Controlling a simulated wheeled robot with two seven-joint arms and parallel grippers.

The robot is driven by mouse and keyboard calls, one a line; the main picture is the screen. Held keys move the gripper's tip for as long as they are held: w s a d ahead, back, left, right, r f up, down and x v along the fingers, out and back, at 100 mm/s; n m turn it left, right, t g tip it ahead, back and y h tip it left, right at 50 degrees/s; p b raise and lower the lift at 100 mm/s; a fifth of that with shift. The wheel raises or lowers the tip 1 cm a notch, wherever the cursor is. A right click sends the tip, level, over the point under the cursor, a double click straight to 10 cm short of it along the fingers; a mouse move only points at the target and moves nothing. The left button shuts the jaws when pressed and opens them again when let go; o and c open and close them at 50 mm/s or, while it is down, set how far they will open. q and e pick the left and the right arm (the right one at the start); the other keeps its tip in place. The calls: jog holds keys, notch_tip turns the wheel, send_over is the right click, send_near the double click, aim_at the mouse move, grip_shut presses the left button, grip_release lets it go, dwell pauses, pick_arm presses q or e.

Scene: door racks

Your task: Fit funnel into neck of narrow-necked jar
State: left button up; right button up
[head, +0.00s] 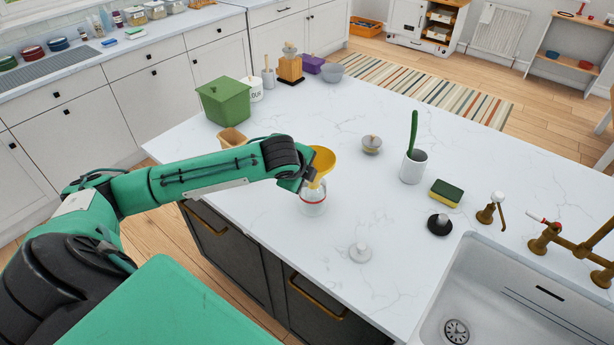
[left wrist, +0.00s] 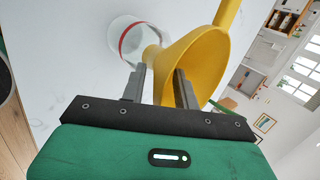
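The yellow funnel (head: 322,160) is above the clear jar with a red band (head: 313,201) on the white counter. Its narrow end is at the jar's neck; how deep it sits is hidden. My left gripper (head: 305,180) is beside the funnel and jar neck. In the left wrist view, the gripper's two fingers (left wrist: 161,85) stand apart, with the wall of the funnel (left wrist: 205,55) between them; one finger overlaps the funnel's wide mouth. The jar (left wrist: 128,38) is just beyond the other finger. My right gripper is out of view.
A green box (head: 224,101) and a tan container (head: 233,138) stand behind my left arm. Lids (head: 360,252), a white cup (head: 413,167), a sponge (head: 446,193) and the sink (head: 520,300) are to the right. Bare counter surrounds the jar's right side.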

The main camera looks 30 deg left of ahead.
pick_arm(q)
jog(key=b+v, duration=0.2)
jog(key=v, duration=1)
jog(key=shift+s+r+b, duration=0.2)
jog(key=shift+b, duration=0.1)
